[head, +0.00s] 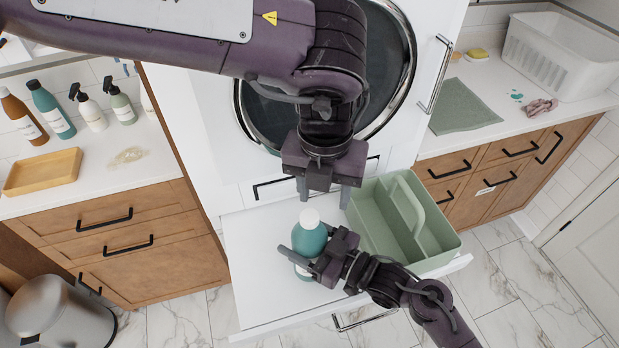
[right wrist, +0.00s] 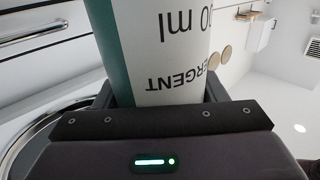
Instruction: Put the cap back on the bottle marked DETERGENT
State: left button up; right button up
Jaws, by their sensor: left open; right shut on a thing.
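The teal bottle (head: 309,240) stands upright on the white pull-out shelf (head: 262,290). Its white label reads "...ERGENT" upside down in the right wrist view (right wrist: 175,60). A white round cap (head: 309,216) shows at the bottle's top; I cannot tell whether it is fully seated. My right gripper (head: 309,261) is shut on the bottle's body, one finger on each side. My left gripper (head: 323,194) is open and empty, pointing down just above the cap, fingers apart from it.
A green divided caddy (head: 437,252) with a handle stands on the shelf, close to both grippers. The round appliance door (head: 400,60) is behind my left arm. Several bottles and a wooden tray (head: 42,172) are on the left counter; a white basket (head: 560,55) is on the right counter.

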aim_at(309, 216)
pick_arm(q)
jog(key=n, duration=0.9)
jog(key=r+n, duration=0.1)
jog(key=n, duration=0.4)
jog(key=shift+a, duration=0.3)
jog(key=n, duration=0.7)
jog(key=shift+w+a+r, duration=0.1)
jog(key=shift+a+r, duration=0.15)
jog(key=shift+a, duration=0.1)
jog(key=n, duration=0.4)
jog(key=shift+a+r, duration=0.15)
jog(key=shift+a, duration=0.05)
jog(key=n, duration=0.4)
jog(key=shift+a+r, duration=0.15)
jog(key=shift+a, duration=0.15)
jog(key=shift+f, duration=4)
